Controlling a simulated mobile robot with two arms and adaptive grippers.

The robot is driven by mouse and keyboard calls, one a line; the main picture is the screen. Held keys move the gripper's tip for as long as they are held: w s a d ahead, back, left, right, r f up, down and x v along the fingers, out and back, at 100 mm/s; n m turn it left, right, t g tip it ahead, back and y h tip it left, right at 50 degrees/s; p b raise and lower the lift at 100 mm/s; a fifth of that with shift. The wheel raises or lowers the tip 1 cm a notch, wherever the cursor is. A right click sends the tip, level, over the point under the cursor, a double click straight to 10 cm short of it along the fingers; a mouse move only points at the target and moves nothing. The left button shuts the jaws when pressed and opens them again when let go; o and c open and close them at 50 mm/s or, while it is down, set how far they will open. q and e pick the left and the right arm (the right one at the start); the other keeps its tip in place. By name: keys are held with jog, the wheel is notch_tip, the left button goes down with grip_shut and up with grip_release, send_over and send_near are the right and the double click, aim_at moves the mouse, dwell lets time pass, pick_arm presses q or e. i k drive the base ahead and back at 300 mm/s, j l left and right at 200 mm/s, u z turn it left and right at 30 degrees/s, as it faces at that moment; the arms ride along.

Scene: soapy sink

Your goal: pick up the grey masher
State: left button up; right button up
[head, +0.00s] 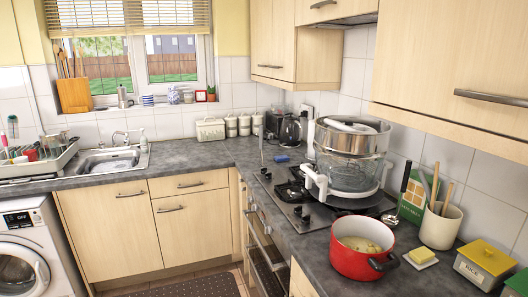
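Neither of my grippers is in view. A white crock (440,226) stands on the right-hand worktop and holds several upright utensils.
A large glass cooker with a white frame (348,160) stands over the black hob (290,192). A butter dish (422,256) and a yellow-lidded rice tin (484,261) sit near the crock. Wall cupboards (455,60) overhang the worktop. The worktop left of the hob is mostly clear.

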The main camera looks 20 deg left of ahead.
aim_at(261, 126)
jog(key=i+j+z, duration=0.1)
jog(key=i+j, duration=0.15)
jog(key=i+j+z, duration=0.1)
jog(key=i+j, duration=0.15)
jog(key=j, duration=0.15)
jog(key=i+j+z, duration=0.1)
jog(key=i+j, duration=0.15)
jog(key=j, duration=0.15)
jog(key=i+j+z, duration=0.1)
jog(key=j, duration=0.25)
jog(key=i, duration=0.1)
